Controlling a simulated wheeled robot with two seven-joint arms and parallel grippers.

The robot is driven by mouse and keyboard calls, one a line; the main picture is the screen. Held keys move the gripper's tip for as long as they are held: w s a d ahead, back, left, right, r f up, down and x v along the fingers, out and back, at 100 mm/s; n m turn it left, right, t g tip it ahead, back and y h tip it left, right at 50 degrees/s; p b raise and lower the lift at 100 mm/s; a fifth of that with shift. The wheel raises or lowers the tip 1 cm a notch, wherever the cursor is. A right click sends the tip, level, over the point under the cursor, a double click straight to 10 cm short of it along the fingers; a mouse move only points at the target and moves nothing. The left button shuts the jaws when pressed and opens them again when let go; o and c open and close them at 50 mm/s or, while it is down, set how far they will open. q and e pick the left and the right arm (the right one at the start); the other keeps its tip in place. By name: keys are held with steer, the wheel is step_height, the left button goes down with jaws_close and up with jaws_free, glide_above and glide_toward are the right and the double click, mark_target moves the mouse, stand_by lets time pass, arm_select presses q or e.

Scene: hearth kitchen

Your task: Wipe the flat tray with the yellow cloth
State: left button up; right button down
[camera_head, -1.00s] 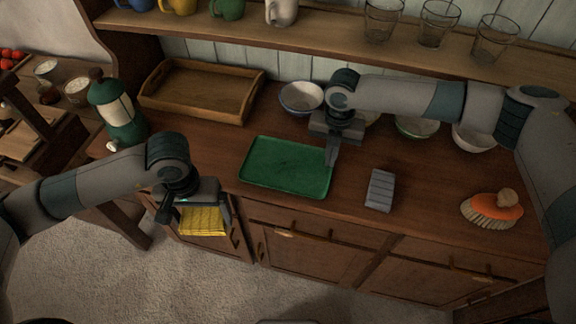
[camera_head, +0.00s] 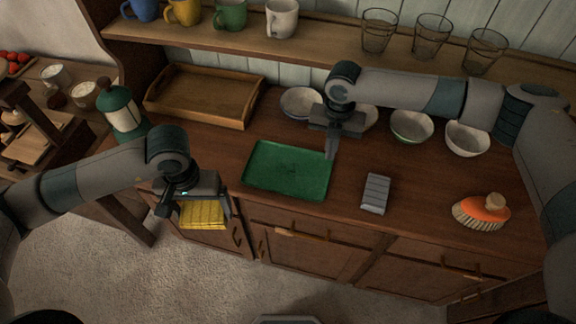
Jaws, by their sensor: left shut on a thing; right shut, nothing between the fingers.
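The yellow cloth (camera_head: 203,215) hangs from my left gripper (camera_head: 200,204), which is shut on it. They are in front of the counter's edge, to the left of and nearer than the tray. The flat green tray (camera_head: 287,171) lies on the wooden counter, and its surface looks bare. My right gripper (camera_head: 331,153) is shut and empty, pointing down at the tray's far right corner; I cannot tell whether it touches the tray.
A grey ridged block (camera_head: 376,194) and an orange brush (camera_head: 482,211) lie right of the tray. A wooden tray (camera_head: 204,96) and several bowls (camera_head: 411,126) stand behind. A green bottle (camera_head: 121,108) is at left. Mugs (camera_head: 230,14) and glasses (camera_head: 431,36) stand on the shelf.

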arm_select(q)
steer(key=shift+r, duration=0.35)
arm_select(e)
steer(key=shift+r, duration=0.35)
arm_select(q)
steer(key=shift+f, duration=0.15)
arm_select(e)
steer(key=shift+f, duration=0.15)
